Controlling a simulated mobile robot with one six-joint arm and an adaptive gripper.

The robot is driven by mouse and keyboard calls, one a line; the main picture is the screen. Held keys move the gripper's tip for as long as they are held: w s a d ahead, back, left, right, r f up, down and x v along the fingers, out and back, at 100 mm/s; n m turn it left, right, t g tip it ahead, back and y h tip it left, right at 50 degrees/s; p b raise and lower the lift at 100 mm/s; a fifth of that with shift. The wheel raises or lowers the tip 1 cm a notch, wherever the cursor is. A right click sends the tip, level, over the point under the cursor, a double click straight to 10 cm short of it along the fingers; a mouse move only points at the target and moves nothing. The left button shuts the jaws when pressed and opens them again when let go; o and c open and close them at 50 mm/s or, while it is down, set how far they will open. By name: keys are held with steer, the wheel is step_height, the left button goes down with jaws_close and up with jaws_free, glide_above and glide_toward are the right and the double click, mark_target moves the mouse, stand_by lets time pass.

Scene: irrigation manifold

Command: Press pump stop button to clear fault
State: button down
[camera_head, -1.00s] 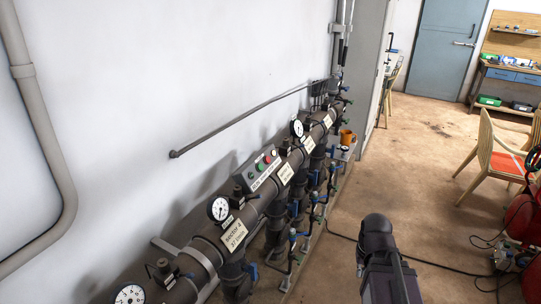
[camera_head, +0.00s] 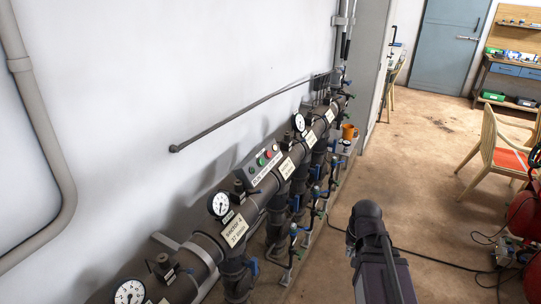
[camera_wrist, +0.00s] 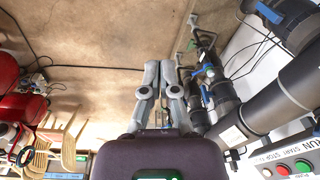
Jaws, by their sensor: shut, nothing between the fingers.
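The pump control box (camera_head: 262,164) is a grey sloped panel mounted along the dark manifold pipe, with a green button (camera_head: 261,161) and red buttons (camera_head: 268,154) on its face. It also shows at the lower right of the wrist view, where a green button (camera_wrist: 303,165) and a red button (camera_wrist: 282,170) sit under lettering that includes START and STOP. I cannot tell surely which red one is stop. My gripper (camera_wrist: 159,68) is shut and empty, over the floor, left of the box and apart from it. In the head view only my arm shows.
A wooden chair (camera_head: 500,150) and a red tank (camera_head: 525,213) stand at right. A cable crosses the floor. The floor between manifold and chair is mostly clear.

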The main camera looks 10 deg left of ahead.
mark_target(269, 155)
steer(key=w+a+r+m+t+y, duration=0.1)
steer(key=w+a+r+m+t, duration=0.3)
steer(key=w+a, duration=0.3)
steer(key=w+a+r+m+t+y, duration=0.2)
steer(key=w+a+r+m+t, duration=0.2)
steer(key=w, duration=1.3)
steer(key=w+a+r+m+t+y, duration=0.2)
steer(key=w+a+r+m+t, duration=0.2)
steer(key=w+a+m, duration=0.4)
steer(key=w+a+r, duration=0.1)
steer(key=w+a, duration=0.1)
steer(key=w, duration=0.1)
steer(key=shift+w+a+t, duration=0.25)
steer(key=shift+w+t, duration=0.05)
steer(key=shift+w, duration=0.1)
steer(key=shift+f, duration=0.1)
steer(key=w+a+f+b, duration=0.2)
steer(key=a+f+b, duration=0.2)
steer(key=a, duration=0.3)
steer(key=shift+w+b, duration=0.25)
steer(key=shift+b, duration=0.05)
steer(key=shift+a+f, duration=0.2)
